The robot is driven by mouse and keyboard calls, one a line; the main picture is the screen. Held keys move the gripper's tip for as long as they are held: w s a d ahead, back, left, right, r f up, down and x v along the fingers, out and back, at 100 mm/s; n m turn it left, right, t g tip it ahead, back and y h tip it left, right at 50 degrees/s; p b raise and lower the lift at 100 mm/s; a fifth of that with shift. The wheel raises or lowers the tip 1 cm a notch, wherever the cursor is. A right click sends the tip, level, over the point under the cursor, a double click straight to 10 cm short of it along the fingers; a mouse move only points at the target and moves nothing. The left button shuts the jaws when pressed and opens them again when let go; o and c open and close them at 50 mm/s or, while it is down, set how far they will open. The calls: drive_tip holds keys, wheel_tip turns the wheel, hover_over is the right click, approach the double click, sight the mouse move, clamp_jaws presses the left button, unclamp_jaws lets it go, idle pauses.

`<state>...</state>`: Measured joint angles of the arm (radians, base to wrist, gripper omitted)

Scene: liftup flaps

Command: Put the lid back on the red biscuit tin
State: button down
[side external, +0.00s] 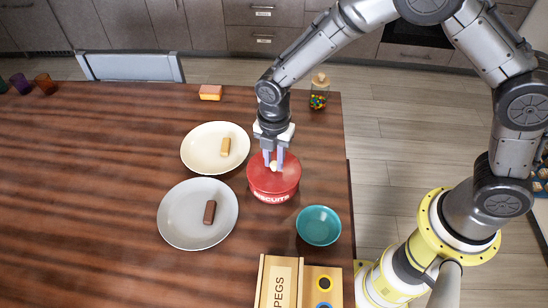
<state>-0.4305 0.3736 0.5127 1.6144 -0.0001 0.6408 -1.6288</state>
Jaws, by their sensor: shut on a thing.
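The red biscuit tin (274,190) stands on the wooden table, right of the two plates, with the word BISCUITS on its front. The red lid (289,173) is at the top of the tin. I cannot tell from this view whether it is fully seated or slightly raised. My gripper (274,165) points down over the lid's middle, its fingers shut on the pale knob (274,166), which they partly hide.
A cream plate (200,150) and a grey plate (180,215), each with a biscuit, lie to the left. A teal bowl (319,226) is close at front right. A PEGS box (279,290) is at the front. A sweet jar (319,92) and sponge (210,92) stand behind.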

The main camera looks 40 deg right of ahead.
idle(0.8)
drive_tip(key=c, duration=0.6)
unclamp_jaws()
drive_tip(key=shift+f, duration=0.1)
drive_tip(key=shift+c, duration=0.2)
drive_tip(key=shift+o, duration=0.3)
drive_tip(key=o, duration=0.4)
drive_tip(key=shift+r, duration=3.55)
clamp_jaws()
